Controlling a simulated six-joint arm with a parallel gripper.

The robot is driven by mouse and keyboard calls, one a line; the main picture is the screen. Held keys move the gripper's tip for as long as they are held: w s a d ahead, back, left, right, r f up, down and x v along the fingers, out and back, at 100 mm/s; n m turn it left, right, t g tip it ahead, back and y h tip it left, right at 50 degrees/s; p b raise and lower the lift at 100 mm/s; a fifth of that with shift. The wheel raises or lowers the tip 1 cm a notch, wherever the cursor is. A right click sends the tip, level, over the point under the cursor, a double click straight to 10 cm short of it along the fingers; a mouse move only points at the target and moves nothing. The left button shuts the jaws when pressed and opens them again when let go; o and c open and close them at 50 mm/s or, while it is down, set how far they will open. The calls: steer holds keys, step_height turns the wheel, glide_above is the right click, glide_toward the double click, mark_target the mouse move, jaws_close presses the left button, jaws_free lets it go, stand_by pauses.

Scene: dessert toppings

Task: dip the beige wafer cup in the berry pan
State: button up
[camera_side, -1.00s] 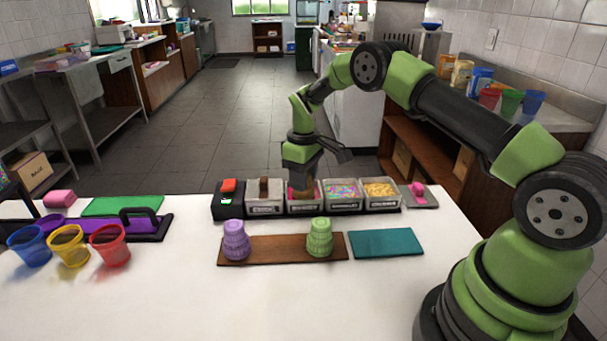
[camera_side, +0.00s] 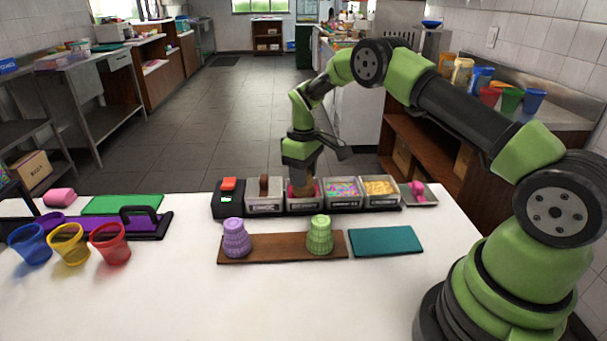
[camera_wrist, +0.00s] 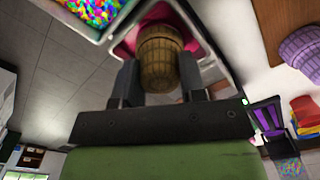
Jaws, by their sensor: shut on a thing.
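The beige wafer cup (camera_wrist: 160,62) is between my gripper's two dark fingers in the wrist view. My gripper (camera_wrist: 160,82) is shut on it. In the side view the cup (camera_side: 302,187) is at the berry pan (camera_side: 304,209), the middle pan of the row, with pink filling. In the wrist view the pink pan (camera_wrist: 196,35) surrounds the cup's far end. That end is over or in the filling; how deep it sits is hidden. My gripper (camera_side: 302,176) is directly above the pan in the side view.
A pan with a brown scoop (camera_side: 264,208) is left of the berry pan. Sprinkle (camera_side: 344,207) and yellow (camera_side: 381,205) pans are right. A purple cup (camera_side: 236,238) and green cup (camera_side: 319,235) stand on a wooden board (camera_side: 277,248). A teal mat (camera_side: 385,241) lies right.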

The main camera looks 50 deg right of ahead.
steer(key=shift+r, duration=1.9)
steer(key=shift+r, duration=2.25)
